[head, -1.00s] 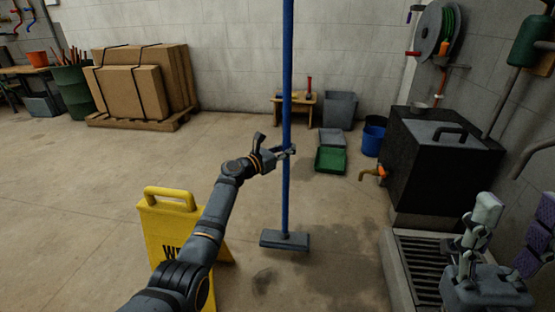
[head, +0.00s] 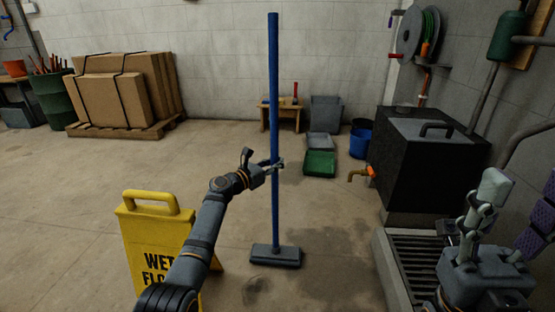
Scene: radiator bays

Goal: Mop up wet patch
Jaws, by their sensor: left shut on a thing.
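A long blue-handled mop (head: 274,100) stands nearly upright, its flat dark grey head (head: 276,255) low at the floor. My left gripper (head: 277,166) is shut on the blue handle around mid-height. A dark wet patch (head: 335,262) spreads over the concrete floor to the right of the mop head. Smaller dark stains (head: 255,288) lie in front of the head. I cannot tell whether the head touches the patch.
A yellow wet-floor sign (head: 150,235) stands left of the mop, partly behind my left arm. A floor drain grate (head: 415,262) and black tank (head: 425,150) are on the right. A green tray (head: 319,163) and blue bucket (head: 360,140) sit behind. Open floor lies left.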

